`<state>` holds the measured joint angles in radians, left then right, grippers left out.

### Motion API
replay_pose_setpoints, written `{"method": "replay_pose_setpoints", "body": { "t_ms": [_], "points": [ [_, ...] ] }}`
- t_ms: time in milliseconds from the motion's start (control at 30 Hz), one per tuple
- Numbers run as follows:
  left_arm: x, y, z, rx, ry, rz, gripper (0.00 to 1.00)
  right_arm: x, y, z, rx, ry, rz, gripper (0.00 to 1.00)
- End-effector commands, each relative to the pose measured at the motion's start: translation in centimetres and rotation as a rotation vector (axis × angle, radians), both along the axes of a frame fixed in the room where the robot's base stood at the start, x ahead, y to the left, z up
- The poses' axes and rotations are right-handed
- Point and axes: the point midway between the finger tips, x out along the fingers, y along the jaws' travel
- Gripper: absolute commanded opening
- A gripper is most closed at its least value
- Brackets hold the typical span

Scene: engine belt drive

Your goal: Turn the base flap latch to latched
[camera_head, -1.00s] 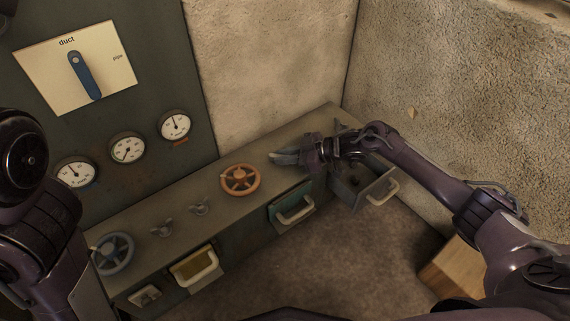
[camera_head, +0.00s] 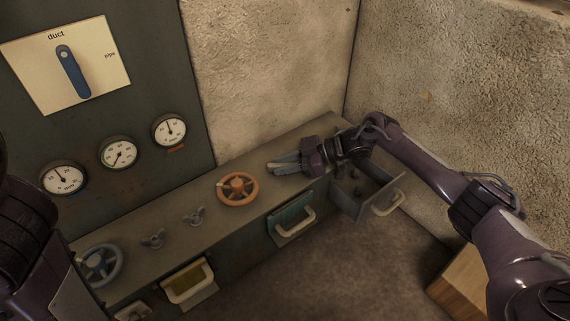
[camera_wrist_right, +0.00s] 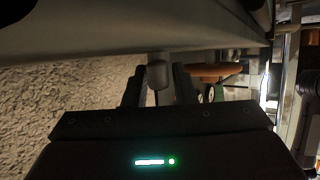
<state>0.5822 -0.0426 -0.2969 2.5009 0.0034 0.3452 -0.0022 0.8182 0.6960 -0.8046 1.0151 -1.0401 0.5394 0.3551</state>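I cannot tell for certain which fitting is the base flap latch. A small plate with a pale fitting (camera_head: 133,312) shows low on the bench front at the left, partly cut off. My right gripper (camera_head: 272,165) is just above the bench top, right of the orange handwheel, its fingers pointing left and slightly apart. In the right wrist view, a grey rounded knob (camera_wrist_right: 158,72) shows between the parted fingers; I cannot tell whether they touch it. My left arm is at the left edge; its gripper is out of view.
The bench (camera_head: 222,236) carries an orange handwheel (camera_head: 238,201), a blue handwheel (camera_head: 98,266) and two wing nuts (camera_head: 193,219). An open drawer (camera_head: 350,210) juts out below my right forearm. A yellow bin (camera_head: 187,283) and a green drawer (camera_head: 290,220) have pale handles. A wooden box (camera_head: 465,285) stands at right.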

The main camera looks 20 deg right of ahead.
Motion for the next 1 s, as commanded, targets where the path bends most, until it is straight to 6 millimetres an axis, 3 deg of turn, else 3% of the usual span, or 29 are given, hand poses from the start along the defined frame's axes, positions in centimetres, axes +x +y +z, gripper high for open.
{"method": "replay_pose_setpoints", "body": {
  "t_ms": [100, 433, 767, 1000],
  "points": [
    [0.0, 0.0, 0.0, 0.0, 0.0, 0.0, 0.0, 0.0, 0.0, 0.0, 0.0, 0.0, 0.0, 0.37],
    [0.0, 0.0, 0.4, -0.001, 0.0, 0.0, 0.0, -0.1, -0.5, 0.4, 0.0, 0.0, -0.001, 0.37],
    [-0.2, 0.0, 2.9, -0.001, -0.01, -0.003, 0.0, -1.6, -5.2, 2.5, -0.002, 0.002, -0.003, 0.37],
    [0.9, -0.7, 2.0, 0.022, 0.019, -0.01, 0.0, -2.1, -6.8, 3.0, 0.001, 0.0, 0.0, 0.37]
  ]
}}
